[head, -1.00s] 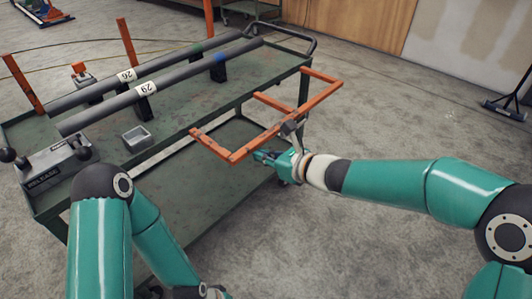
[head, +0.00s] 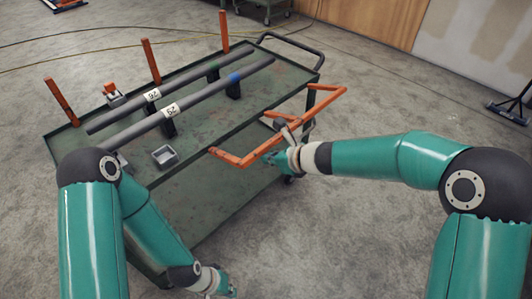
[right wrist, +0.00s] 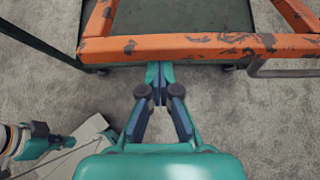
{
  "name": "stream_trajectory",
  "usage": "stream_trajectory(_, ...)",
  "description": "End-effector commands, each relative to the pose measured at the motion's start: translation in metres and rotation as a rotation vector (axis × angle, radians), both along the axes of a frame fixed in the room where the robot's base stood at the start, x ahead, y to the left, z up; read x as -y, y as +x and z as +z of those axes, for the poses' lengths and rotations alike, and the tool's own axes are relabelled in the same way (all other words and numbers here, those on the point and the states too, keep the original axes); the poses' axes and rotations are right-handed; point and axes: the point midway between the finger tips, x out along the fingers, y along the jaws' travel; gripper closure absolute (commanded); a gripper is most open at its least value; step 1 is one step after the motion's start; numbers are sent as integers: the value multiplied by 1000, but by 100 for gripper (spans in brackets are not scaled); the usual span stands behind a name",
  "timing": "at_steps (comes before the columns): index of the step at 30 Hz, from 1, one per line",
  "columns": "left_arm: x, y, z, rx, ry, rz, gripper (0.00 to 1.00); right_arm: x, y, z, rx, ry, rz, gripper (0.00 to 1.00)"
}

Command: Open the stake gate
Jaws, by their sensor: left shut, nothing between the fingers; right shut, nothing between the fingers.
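The stake gate, an orange frame (head: 282,140) with worn paint, juts outward from the cart's near long side; a long bar joins its short stakes. My right gripper (head: 272,160) is shut and empty at the bar's outer side. In the right wrist view, its closed fingertips (right wrist: 159,78) are at the lower edge of the orange bar (right wrist: 190,47); I cannot tell whether they touch. My left gripper (head: 230,287) is low at the bottom of the head view, shut and empty, away from the gate. My left arm hides the cart's near left corner.
The green cart (head: 205,150) carries two grey pipes (head: 200,98) on dark supports and a small grey tray (head: 165,157). Upright orange stakes (head: 150,60) stand along its far side. Open concrete floor (head: 420,100) lies to the right.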

Motion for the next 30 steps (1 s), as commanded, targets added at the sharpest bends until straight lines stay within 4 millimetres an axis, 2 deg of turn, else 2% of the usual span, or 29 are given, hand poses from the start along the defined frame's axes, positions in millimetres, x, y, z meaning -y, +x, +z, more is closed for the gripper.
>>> stream_trajectory(1, 0, 0, 8, 0, 0, 0, 100, 1, 1, 7, 1, 2, -4, 100)
stream_trajectory(9, 0, 0, 20, 0, 0, 0, 100, 3, 4, 16, 3, 2, -14, 100)
stream_trajectory(30, 0, 0, 21, 0, 0, 0, 100, 4, 5, 17, 3, 3, -18, 100)
